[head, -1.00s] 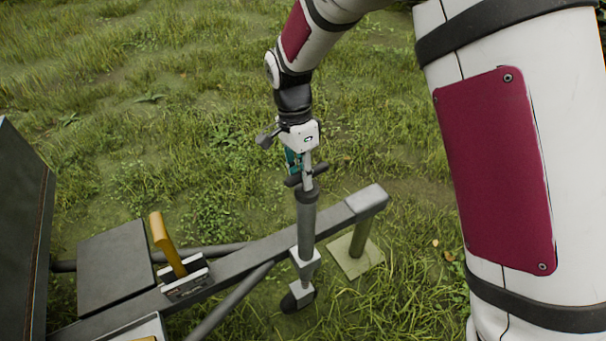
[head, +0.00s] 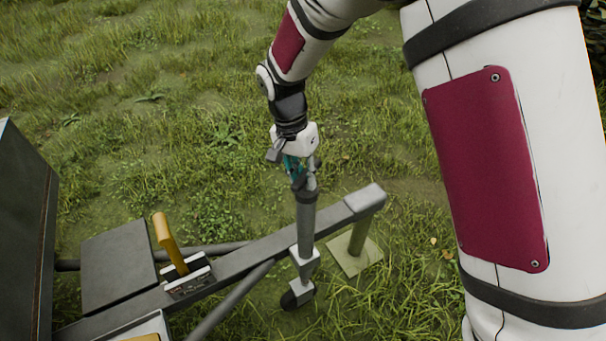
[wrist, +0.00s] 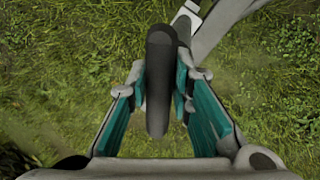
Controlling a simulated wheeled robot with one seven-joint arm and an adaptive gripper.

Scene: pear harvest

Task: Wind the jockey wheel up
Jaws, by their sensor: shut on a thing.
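The jockey wheel's grey upright tube (head: 305,222) stands clamped at the side of the trailer drawbar. Its small dark wheel (head: 297,298) is low in the grass below the drawbar. My gripper (head: 297,170) is at the top of the tube. In the wrist view my gripper (wrist: 160,98) has its teal pads closed on either side of the dark crank handle (wrist: 158,70), which runs lengthwise between them. In the head view the gripper hides most of the handle.
The drawbar (head: 240,262) runs from lower left to a coupling end (head: 364,197). A post on a square pale plate (head: 356,258) stands under that end. A yellow lever (head: 168,240) and a dark box (head: 117,262) are at left. Open grass lies beyond.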

